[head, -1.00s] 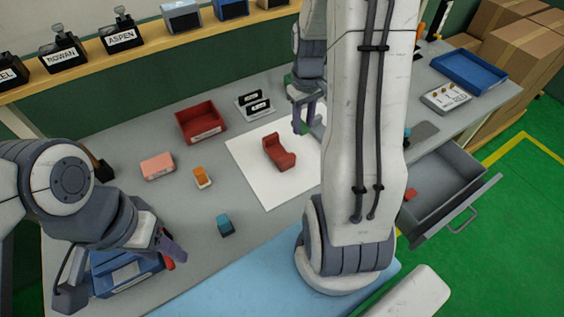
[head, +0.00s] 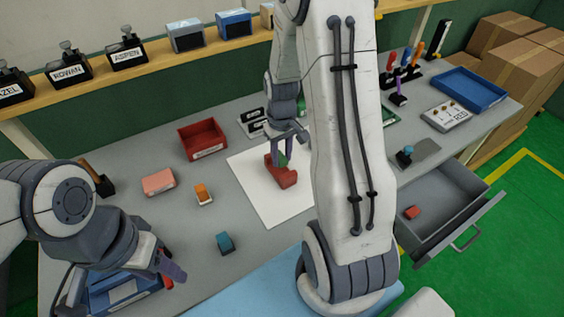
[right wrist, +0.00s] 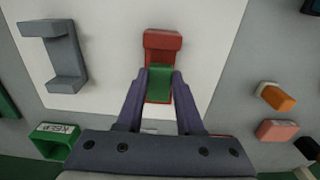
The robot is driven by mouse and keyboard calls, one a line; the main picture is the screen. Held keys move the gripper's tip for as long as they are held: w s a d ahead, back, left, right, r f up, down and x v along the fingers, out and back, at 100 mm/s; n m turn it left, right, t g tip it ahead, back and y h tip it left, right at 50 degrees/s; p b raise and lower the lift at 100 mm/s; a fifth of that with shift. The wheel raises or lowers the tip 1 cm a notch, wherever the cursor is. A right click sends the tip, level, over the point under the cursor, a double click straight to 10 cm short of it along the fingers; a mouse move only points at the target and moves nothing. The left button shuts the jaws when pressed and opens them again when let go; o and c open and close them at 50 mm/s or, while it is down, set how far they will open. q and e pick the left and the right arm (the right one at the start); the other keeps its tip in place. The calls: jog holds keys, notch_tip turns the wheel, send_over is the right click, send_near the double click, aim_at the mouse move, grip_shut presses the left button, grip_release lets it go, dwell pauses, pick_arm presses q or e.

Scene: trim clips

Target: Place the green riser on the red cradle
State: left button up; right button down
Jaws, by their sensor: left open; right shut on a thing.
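The red cradle (head: 287,180) lies on a white sheet on the bench and has raised ends. It also shows in the right wrist view (right wrist: 162,41). My right gripper (head: 283,154) is shut on the green riser (right wrist: 159,84), which sits between its fingertips, over the red cradle. The riser overlaps the cradle's middle in the right wrist view; I cannot tell whether it touches. In the head view the riser is mostly hidden by the fingers. My left gripper (head: 165,274) is open at the lower left, above a blue bin, away from the cradle.
A red bin (head: 202,139), a pink block (head: 158,181), an orange-topped block (head: 202,194) and a teal block (head: 225,243) stand left of the sheet. A grey bracket (right wrist: 53,55) lies near the sheet's edge in the right wrist view. An open drawer (head: 450,215) juts out at right.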

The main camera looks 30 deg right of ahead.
aim_at(282, 159)
jog(key=shift+f, duration=1.8)
jog(key=shift+f, duration=0.1)
jog(key=c, duration=0.5)
grip_release()
jog(key=shift+c, duration=0.2)
